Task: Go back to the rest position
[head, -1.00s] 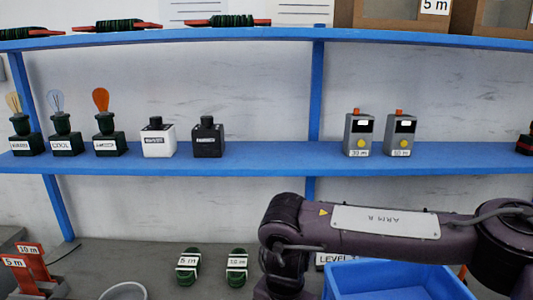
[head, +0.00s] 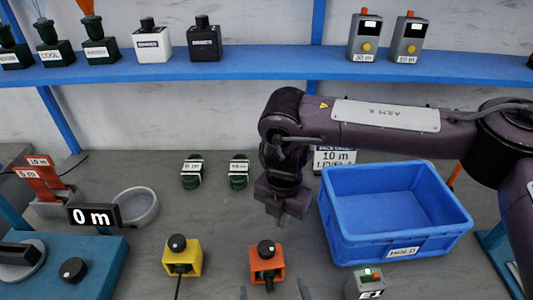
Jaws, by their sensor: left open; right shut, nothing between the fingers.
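My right arm (head: 385,117) comes in from the right, and its gripper (head: 285,218) hangs pointing down over the grey bench, just left of the blue bin (head: 395,212). Its fingers are together with nothing seen between them. My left gripper (head: 273,292) shows only as two fingertips at the bottom edge. They are spread apart and empty, below the orange box with a black knob (head: 266,265). The rest of my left arm is out of view.
A yellow knobbed box (head: 182,257) and a grey device (head: 364,285) stand at the front. A 0 m display (head: 94,216) and round dish (head: 136,207) are at left. Two green items (head: 192,171) lie behind. The blue shelf (head: 270,65) holds bottles and meters.

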